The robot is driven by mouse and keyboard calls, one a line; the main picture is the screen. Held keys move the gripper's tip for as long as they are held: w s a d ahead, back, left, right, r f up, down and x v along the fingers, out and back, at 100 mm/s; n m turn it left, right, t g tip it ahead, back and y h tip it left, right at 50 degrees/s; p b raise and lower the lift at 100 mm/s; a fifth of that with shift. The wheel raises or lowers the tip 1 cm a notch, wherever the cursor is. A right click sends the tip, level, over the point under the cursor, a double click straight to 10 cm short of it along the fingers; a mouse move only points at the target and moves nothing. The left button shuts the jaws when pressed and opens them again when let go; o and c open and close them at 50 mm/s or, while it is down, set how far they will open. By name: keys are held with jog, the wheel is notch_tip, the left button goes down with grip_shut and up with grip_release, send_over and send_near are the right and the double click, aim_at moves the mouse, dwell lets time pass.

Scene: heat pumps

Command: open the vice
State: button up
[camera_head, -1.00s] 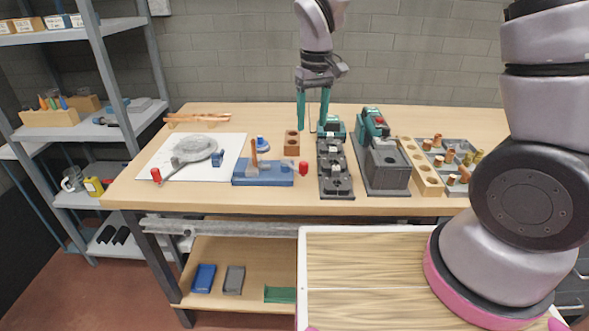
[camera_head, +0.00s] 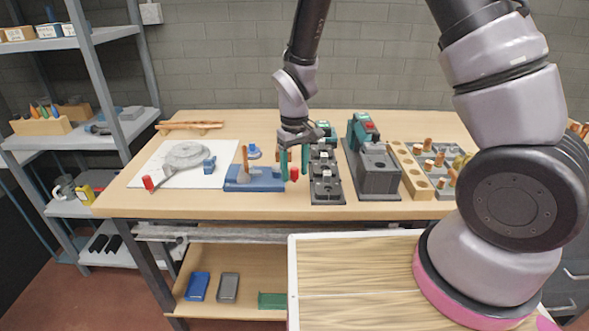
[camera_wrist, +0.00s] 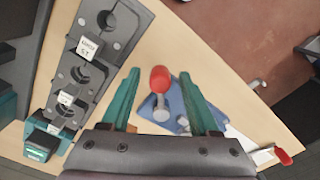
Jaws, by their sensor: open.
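The vice (camera_head: 255,180) is a blue block on the table, with a brown upright piece (camera_head: 245,160) standing in it. Its red handle knob (camera_head: 294,174) sticks out at its right end on a grey screw. My gripper (camera_head: 294,166) is open with its teal fingers pointing down, one on each side of the red knob in the head view. In the wrist view, the red knob (camera_wrist: 159,79) and the grey screw end lie between the two fingers (camera_wrist: 166,98), apart from both. The blue vice body (camera_wrist: 178,106) is partly hidden behind the right finger.
Dark grey fixtures (camera_head: 327,180) with labels stand close to the right of my gripper. A larger grey and teal machine (camera_head: 378,170) and a wooden block with holes (camera_head: 411,170) stand beyond. A white sheet (camera_head: 165,178) with a grey round part lies left of the vice.

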grip_shut()
dwell(1.4)
